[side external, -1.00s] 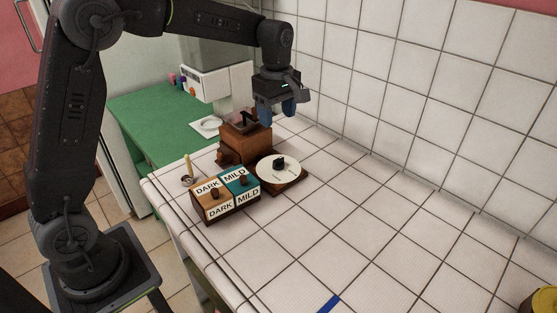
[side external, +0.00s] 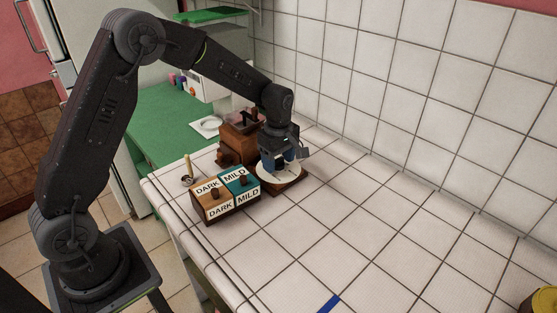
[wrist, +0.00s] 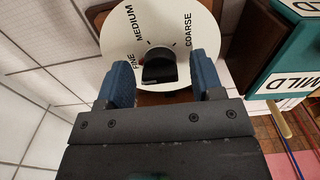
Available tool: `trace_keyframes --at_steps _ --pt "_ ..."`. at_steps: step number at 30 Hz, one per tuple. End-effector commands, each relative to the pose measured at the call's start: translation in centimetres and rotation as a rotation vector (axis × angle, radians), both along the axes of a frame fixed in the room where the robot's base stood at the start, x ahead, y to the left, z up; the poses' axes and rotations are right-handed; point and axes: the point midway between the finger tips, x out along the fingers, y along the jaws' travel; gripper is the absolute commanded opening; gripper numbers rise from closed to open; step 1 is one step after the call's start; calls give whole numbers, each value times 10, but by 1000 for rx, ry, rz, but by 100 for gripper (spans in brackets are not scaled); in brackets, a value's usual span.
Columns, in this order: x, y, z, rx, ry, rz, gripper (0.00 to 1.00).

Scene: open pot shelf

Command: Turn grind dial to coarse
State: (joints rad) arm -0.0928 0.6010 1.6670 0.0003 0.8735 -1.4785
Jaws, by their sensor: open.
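The grind dial is a round white plate (wrist: 165,25) marked FINE, MEDIUM and COARSE, with a black knob (wrist: 159,68) at its centre. The plate also shows in the side view (side external: 268,174), on a brown wooden base (side external: 291,187). My gripper (wrist: 161,75) is open, with its blue fingers on either side of the knob. I cannot tell whether they touch it. In the side view my gripper (side external: 283,163) is down over the dial and hides the knob. The knob's pointer direction is not clear.
The wooden grinder (side external: 238,146) stands behind the dial. A box with DARK and MILD labels (side external: 221,211) stands left of it. The tiled wall (side external: 420,100) rises behind. The tiled counter to the right is mostly clear.

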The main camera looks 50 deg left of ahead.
Motion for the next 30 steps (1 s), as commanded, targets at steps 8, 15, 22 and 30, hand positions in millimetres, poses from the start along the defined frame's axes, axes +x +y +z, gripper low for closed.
trace_keyframes --at_steps 8,15,22,30 --pt "0 0 -4 0 0 0 61" --pt "0 0 -4 0 0 0 44" --pt "0 0 -4 0 0 0 22" --pt "0 0 -4 0 0 -6 12"
